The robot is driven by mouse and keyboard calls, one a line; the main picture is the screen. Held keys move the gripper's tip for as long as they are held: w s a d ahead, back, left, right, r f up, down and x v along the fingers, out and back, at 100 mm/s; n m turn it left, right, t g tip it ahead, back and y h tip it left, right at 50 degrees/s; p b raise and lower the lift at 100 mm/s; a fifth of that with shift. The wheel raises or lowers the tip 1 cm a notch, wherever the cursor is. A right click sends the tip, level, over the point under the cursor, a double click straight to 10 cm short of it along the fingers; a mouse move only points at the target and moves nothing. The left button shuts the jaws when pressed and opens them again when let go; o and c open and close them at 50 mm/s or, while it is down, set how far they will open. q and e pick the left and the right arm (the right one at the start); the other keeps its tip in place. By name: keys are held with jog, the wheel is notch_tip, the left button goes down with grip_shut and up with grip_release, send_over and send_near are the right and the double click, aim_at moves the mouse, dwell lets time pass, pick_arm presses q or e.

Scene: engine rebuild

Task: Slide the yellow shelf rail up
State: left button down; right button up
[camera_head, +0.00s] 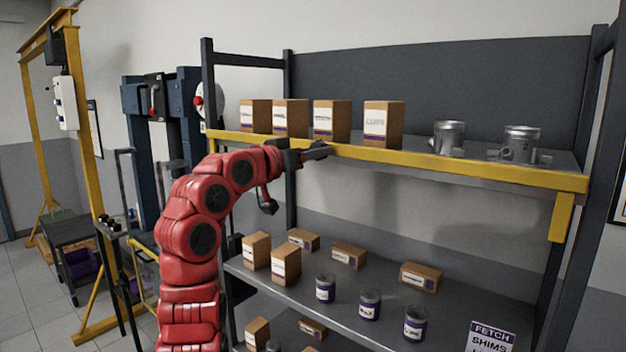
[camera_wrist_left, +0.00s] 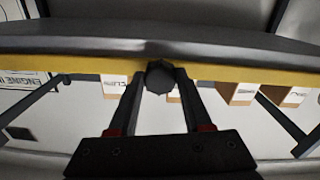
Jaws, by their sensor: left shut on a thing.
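The yellow shelf rail (camera_head: 450,162) runs along the front edge of the upper shelf, with a short yellow piece hanging down at its right end. My left gripper (camera_head: 318,150) is at the front of the rail, left of its middle. In the left wrist view, the fingers (camera_wrist_left: 159,85) reach the yellow rail (camera_wrist_left: 60,64) and are shut on a part of it, with a dark rounded piece between their tips. The exact contact is hard to see. My right gripper is not in view.
Several cardboard boxes (camera_head: 383,124) and two metal pistons (camera_head: 520,145) stand on the upper shelf behind the rail. The lower shelf (camera_head: 440,300) holds boxes and cans. Dark posts (camera_head: 208,80) frame the rack. A yellow gantry (camera_head: 85,150) stands left.

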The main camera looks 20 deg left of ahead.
pick_arm(q)
jog(key=shift+r+b, duration=0.3)
jog(key=shift+r, duration=0.55)
jog(key=shift+s+a+r, duration=0.1)
jog(key=shift+r, duration=0.35)
jog(key=shift+c, duration=1.7)
grip_release()
jog(key=shift+f, duration=0.1)
